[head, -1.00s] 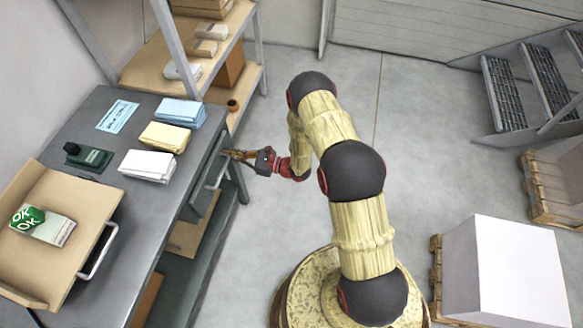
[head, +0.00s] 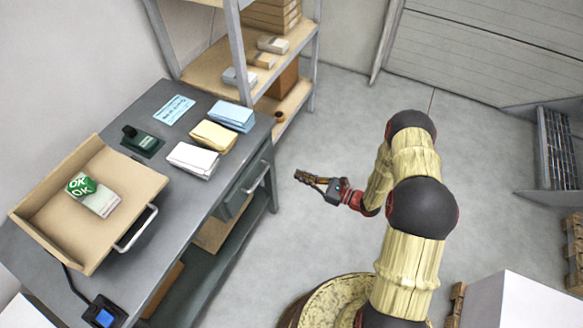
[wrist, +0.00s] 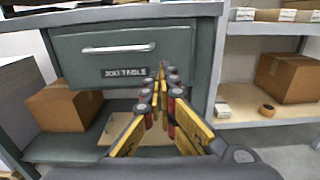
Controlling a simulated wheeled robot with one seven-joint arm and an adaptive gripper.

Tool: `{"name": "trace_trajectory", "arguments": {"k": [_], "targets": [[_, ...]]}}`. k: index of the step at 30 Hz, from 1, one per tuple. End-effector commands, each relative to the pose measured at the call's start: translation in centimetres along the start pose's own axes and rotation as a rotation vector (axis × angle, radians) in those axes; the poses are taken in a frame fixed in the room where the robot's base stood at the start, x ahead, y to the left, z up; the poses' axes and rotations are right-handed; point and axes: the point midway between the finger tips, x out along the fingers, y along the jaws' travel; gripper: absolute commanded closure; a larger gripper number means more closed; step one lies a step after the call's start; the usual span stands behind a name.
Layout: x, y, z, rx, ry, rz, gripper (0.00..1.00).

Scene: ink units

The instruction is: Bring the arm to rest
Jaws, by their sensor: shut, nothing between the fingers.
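My arm stands bent to the right of the grey table (head: 160,245) in the head view. My gripper (head: 301,176) is shut and empty, held over open floor and pointing left toward the table front. In the wrist view my gripper's fingers (wrist: 161,80) meet in front of the grey-green drawer (wrist: 80,58). The drawer looks closed, with a metal handle (wrist: 118,49) and a label below it. In the head view the drawer's handle (head: 257,177) is clear of my gripper.
Shelves (head: 215,75) stand behind. A white block (head: 520,305) is at lower right. Floor around my gripper is free.

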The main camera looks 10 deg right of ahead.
Motion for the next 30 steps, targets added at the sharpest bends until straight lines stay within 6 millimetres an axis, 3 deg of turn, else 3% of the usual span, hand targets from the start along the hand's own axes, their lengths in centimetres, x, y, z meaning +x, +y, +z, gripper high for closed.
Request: {"name": "trace_trajectory", "arguments": {"k": [11,14,20,24,30], "targets": [[-0.4,0.1,-0.6,0.004,0.019,0.005,1.00],[-0.5,2.1,-1.6,0.012,0.059,0.067,1.00],[-2.0,9.0,-3.0,0.040,0.149,0.270,1.00],[-3.6,12.6,-1.2,-0.012,0.210,0.444,1.00],[-6.3,15.9,3.0,-0.170,0.302,0.695,1.00]]}}
